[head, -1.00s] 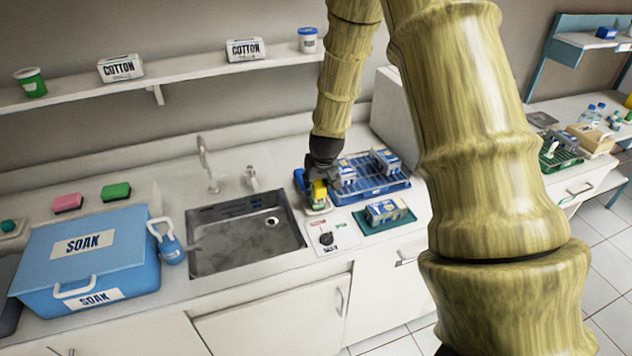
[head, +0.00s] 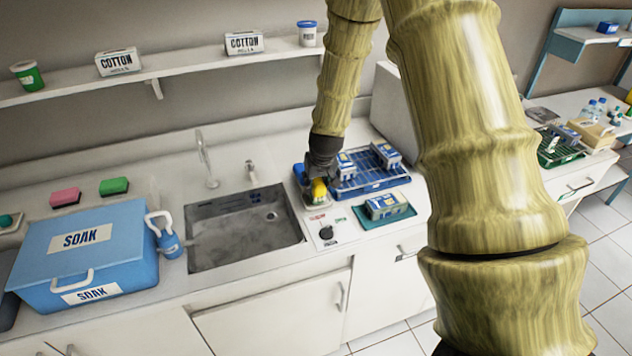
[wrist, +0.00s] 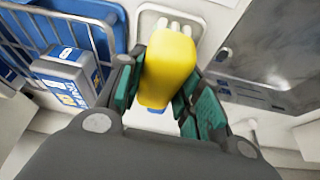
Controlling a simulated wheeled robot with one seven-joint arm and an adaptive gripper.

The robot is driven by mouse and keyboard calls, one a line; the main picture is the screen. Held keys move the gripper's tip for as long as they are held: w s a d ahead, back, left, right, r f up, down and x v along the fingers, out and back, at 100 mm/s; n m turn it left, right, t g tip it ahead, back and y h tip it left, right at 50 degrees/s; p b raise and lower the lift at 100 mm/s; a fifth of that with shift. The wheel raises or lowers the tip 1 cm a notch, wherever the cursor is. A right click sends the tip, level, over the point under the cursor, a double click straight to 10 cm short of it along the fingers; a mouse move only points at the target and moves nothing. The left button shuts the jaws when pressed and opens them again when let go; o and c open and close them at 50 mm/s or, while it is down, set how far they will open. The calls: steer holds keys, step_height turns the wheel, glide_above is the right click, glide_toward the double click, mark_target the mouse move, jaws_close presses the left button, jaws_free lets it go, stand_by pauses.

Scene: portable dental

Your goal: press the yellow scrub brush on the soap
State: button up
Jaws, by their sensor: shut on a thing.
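The yellow scrub brush (wrist: 168,68) is held between the two fingers of my gripper (wrist: 160,95) in the wrist view. In the head view the brush (head: 319,189) shows as a small yellow patch under my gripper (head: 318,180), right of the sink. Below the brush is a small pale dish (wrist: 185,20) with whitish pieces at its edge, perhaps the soap. The brush covers most of the dish, so I cannot tell whether they touch.
A blue wire rack (head: 362,186) with boxes stands close to the right of my gripper. A green tray (head: 400,213) with a box lies in front of it. The steel sink (head: 245,230) is to the left.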

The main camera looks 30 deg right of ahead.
steer(key=shift+f, duration=0.55)
stand_by(1.6)
steer(key=shift+r+p, duration=2.4)
steer(key=shift+r, duration=1.15)
